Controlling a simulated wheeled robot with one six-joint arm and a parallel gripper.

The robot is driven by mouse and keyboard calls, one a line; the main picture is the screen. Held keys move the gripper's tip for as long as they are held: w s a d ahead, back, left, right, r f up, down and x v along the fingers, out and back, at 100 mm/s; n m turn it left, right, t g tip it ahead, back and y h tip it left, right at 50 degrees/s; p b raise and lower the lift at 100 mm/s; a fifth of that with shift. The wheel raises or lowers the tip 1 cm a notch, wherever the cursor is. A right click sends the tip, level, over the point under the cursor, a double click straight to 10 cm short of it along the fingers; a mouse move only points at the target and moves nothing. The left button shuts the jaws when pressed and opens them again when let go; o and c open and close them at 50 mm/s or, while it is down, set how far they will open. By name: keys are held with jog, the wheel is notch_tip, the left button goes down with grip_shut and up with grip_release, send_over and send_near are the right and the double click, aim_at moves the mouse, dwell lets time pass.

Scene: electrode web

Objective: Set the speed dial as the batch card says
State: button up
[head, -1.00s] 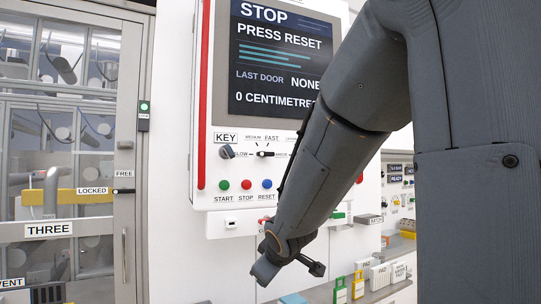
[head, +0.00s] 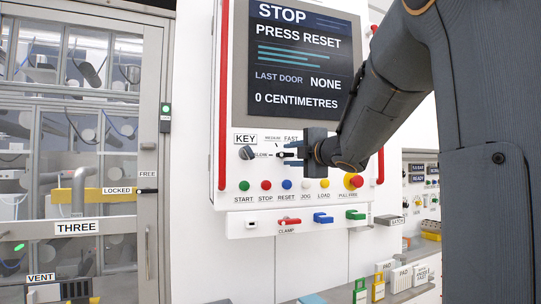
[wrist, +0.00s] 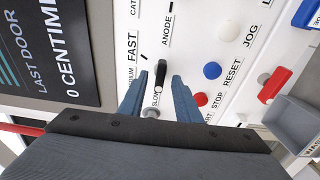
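The speed dial (wrist: 161,74) is a small dark knob on the white control panel (wrist: 225,55). SLOW, MEDIUM and FAST are printed around it. In the wrist view its bar lies toward SLOW. In the head view the dial (head: 282,155) is partly covered by my gripper. My gripper (wrist: 160,77) is open, its two blue fingers on either side of the dial with small gaps showing. In the head view my gripper (head: 290,155) reaches the panel from the right. I cannot make out a readable batch card.
The screen (head: 304,60) reads STOP, PRESS RESET. The KEY switch (head: 246,153) is left of the dial. Several buttons, with the blue RESET button (head: 287,184) among them, sit just below. A red clamp lever (head: 289,221) is lower. A glazed door (head: 75,210) stands left.

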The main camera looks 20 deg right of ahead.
jog(key=shift+w, duration=0.85)
grip_shut()
